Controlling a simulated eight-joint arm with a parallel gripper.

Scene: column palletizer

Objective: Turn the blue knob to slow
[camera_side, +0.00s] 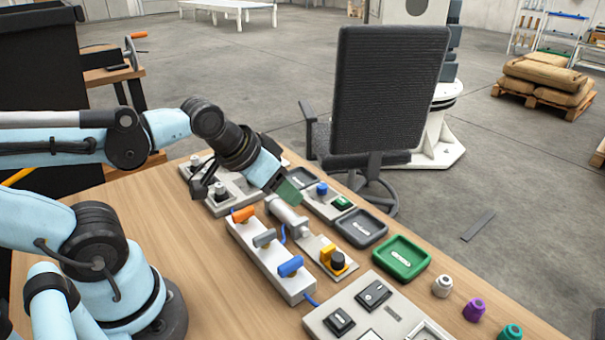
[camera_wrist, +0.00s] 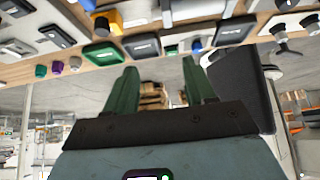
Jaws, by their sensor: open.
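A small round blue knob (camera_side: 321,188) stands on a light grey plate (camera_side: 318,205) beside a green button (camera_side: 341,202). The same knob shows in the wrist view (camera_wrist: 197,45), near the top. A second blue handle (camera_side: 290,266) sits at the near end of a white strip that also carries orange and grey handles. Any markings by either blue part are too small to read. My gripper (camera_side: 288,192) is left of the small knob and above the table, apart from it. In the wrist view my gripper (camera_wrist: 158,72) has its green fingers spread, with nothing between them.
A grey cylinder (camera_side: 288,214) and a yellow block (camera_side: 333,257) are close by. Dark trays (camera_side: 361,228) and a green tray (camera_side: 401,256) line the table's far side. Several small coloured caps stand at the right. An office chair (camera_side: 388,95) stands beyond the edge.

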